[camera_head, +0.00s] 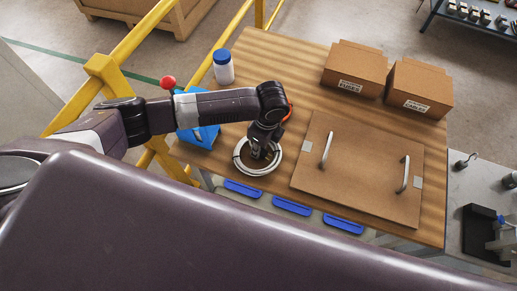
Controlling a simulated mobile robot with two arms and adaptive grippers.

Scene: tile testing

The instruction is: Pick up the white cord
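The white cord (244,168) lies in a round coil near the front left of the wooden table (297,57). My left gripper (259,153) points down over the coil, with its fingers at the coil's middle and far side and covering part of it. The fingers are small and dark, so I cannot tell whether they are open or shut, or touch the cord. My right gripper is not in view.
A flat brown panel with two handles (358,171) lies right of the coil. Two cardboard boxes (355,70) (418,88) stand behind it. A blue bin (197,137) and a blue-capped white bottle (223,70) are at left. Yellow rails (107,70) run beside the table.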

